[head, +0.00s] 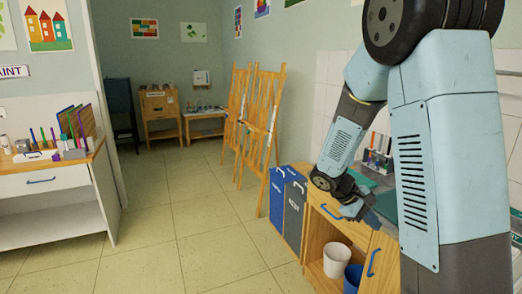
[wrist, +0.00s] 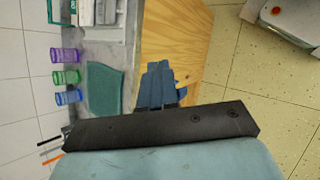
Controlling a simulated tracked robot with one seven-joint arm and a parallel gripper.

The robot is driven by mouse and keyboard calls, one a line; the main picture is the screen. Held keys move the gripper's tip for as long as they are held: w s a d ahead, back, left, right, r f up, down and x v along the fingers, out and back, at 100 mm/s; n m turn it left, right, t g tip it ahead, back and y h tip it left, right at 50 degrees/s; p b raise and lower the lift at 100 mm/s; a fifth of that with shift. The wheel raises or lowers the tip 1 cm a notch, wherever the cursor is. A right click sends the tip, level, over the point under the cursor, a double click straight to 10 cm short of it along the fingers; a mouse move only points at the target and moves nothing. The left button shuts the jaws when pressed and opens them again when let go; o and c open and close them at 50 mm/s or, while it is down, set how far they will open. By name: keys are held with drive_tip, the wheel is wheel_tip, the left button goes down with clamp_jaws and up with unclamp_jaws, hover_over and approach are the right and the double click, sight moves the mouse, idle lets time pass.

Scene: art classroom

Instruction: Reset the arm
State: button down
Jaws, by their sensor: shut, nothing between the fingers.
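My arm is bent, with its forearm reaching down to the wooden counter on the right in the head view. My gripper (head: 352,209) is low over the front edge of that counter (head: 330,207), partly hidden behind the wrist. In the wrist view my gripper (wrist: 158,66) shows its blue fingers together over the bare wooden top (wrist: 185,35). Nothing is between the fingers. I cannot tell whether the fingertips touch the wood.
Beside the gripper lie a teal mat (wrist: 105,90) and purple (wrist: 64,55), green (wrist: 66,78) and blue (wrist: 68,97) cups. Blue and grey bins (head: 283,205) adjoin the counter. Easels (head: 262,125) stand behind. A white-drawered cabinet (head: 50,185) stands left. The middle floor is clear.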

drive_tip(key=s+a+r+m+t+y, duration=0.3)
drive_tip(key=s+a+r+y, duration=0.1)
drive_tip(key=s+r, duration=0.5)
drive_tip(key=s+a+r+m+t+y, duration=0.3)
drive_tip(key=s+a+r+t+y, duration=0.1)
drive_tip(key=s+r, duration=0.6)
drive_tip(key=shift+s+a+r+m+y, duration=0.25)
drive_tip(key=shift+s+a+m+y, duration=0.05)
drive_tip(key=shift+s+a, duration=0.1)
drive_tip(key=shift+w+d, duration=0.1)
